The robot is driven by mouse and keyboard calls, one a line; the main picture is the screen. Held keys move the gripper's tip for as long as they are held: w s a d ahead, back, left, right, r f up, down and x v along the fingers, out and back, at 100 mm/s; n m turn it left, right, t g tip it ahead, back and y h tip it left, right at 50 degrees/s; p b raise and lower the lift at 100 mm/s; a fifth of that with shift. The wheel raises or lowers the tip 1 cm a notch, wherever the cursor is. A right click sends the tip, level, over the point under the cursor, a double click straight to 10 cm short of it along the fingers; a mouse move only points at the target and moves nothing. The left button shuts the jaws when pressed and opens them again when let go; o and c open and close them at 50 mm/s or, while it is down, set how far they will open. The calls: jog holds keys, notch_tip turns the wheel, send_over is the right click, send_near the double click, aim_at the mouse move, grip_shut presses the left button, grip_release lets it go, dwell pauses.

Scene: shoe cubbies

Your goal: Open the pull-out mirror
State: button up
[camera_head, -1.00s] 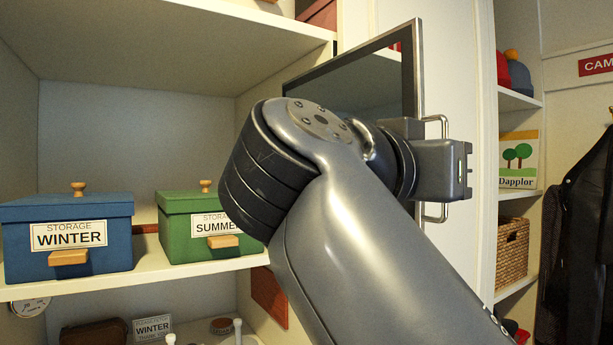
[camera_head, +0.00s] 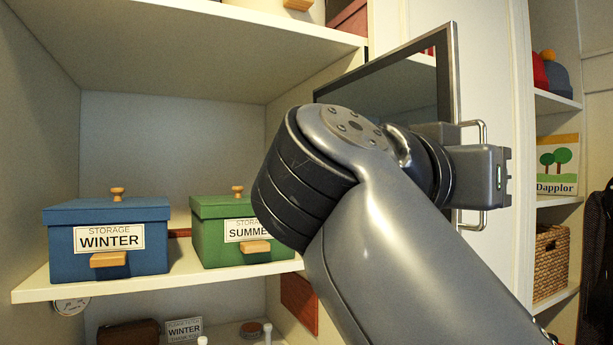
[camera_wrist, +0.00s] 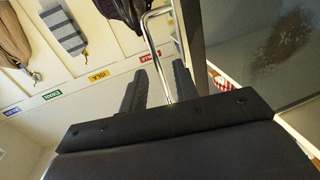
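The pull-out mirror (camera_head: 398,88) stands upright in a dark frame beside the cubby. In the wrist view its frame edge (camera_wrist: 194,42) and glass (camera_wrist: 275,50) are at the right. A bent metal handle (camera_head: 483,133) sits on its front edge, and it also shows in the wrist view (camera_wrist: 152,40). My gripper (camera_wrist: 159,70) is at the handle, one dark finger on each side of the bar. Gaps show between bar and fingers, so it looks open around the handle. In the head view my wrist covers part of the mirror and hides the fingers.
A blue WINTER box (camera_head: 150,262) and a green SUMMER box (camera_head: 212,247) stand on the cubby shelf at the left. Shelves with caps, a Dapplor box (camera_head: 557,165) and a wicker basket (camera_head: 550,262) are at the right. Dark clothes (camera_head: 597,250) hang at the far right.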

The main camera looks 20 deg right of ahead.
jog(key=b+v, duration=0.7)
jog(key=v, duration=0.3)
dwell(0.7)
jog(key=shift+a+f, duration=0.1)
jog(key=shift+r, duration=0.25)
dwell(0.5)
jog(key=p+x, duration=0.6)
jog(key=shift+d+p, duration=0.35)
jog(key=shift+d, duration=0.05)
dwell(0.5)
jog(key=shift+w+f, duration=0.1)
jog(key=shift+f, duration=0.05)
